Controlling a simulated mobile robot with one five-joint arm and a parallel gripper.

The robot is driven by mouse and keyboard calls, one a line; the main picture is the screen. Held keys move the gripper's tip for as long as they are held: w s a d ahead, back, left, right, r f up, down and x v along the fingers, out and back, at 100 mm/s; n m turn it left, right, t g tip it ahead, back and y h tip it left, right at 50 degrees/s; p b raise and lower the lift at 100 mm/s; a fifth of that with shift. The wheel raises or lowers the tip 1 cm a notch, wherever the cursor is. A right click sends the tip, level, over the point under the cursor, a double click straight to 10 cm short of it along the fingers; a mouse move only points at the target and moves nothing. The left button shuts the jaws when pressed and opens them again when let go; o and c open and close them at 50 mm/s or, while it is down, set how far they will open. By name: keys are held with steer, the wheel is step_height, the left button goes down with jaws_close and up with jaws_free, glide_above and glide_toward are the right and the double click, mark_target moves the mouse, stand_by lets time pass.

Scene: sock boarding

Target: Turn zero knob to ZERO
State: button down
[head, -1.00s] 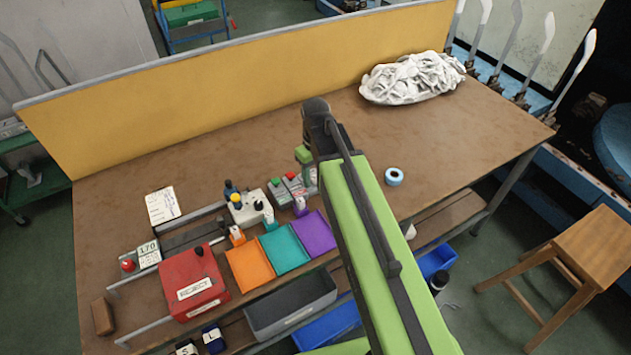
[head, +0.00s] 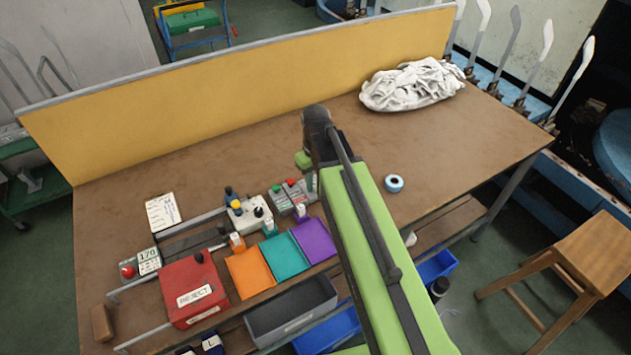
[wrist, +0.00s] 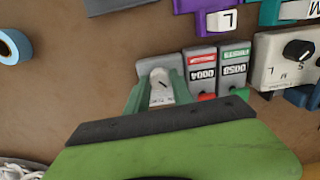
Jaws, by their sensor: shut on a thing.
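The zero knob (wrist: 161,84) shows in the wrist view as a pale knob with a dark pointer line, on a small grey housing (wrist: 158,64). My gripper (wrist: 158,92) has its two green jaws on either side of the knob and is shut on it. Small lettering near the knob is too blurred to read. In the head view my arm covers the knob, and only a small green part of my gripper (head: 303,160) shows beside the dark wrist.
Two counters (wrist: 219,70), with red and green labels, stand close beside the knob. A white selector box (wrist: 285,58) with a black knob lies farther right. Purple (head: 314,240), teal and orange trays line the front edge. Blue tape (head: 394,183) lies on clear bench.

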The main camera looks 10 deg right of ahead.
steer(key=m, duration=0.8)
steer(key=shift+a+m, duration=0.1)
steer(key=shift+m, duration=0.2)
steer(key=m, duration=0.4)
steer(key=shift+m, duration=2.3)
steer(key=c, duration=1.1)
jaws_free()
